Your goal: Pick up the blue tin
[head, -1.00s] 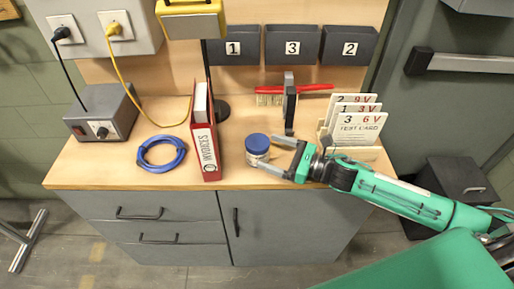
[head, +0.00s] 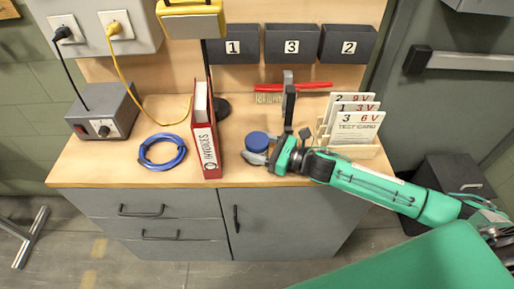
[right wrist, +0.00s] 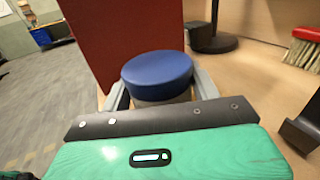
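The blue tin (head: 257,142), a short round tin with a blue lid and a pale side, stands upright on the wooden top near the front edge, just right of the red binder. In the right wrist view the tin (right wrist: 157,76) is between the two fingers, with its lid facing up. My right gripper (head: 262,156) reaches in from the right at bench height. Its grey fingers (right wrist: 161,92) are open, one on each side of the tin; whether either touches it is unclear. The lower tin is partly hidden. My left gripper is not in view.
The red binder (head: 206,135) stands close left of the tin. A blue cable coil (head: 162,152) lies farther left. A red brush (head: 305,86) and a dark upright holder (head: 289,103) are behind. Test cards (head: 352,122) stand at the right.

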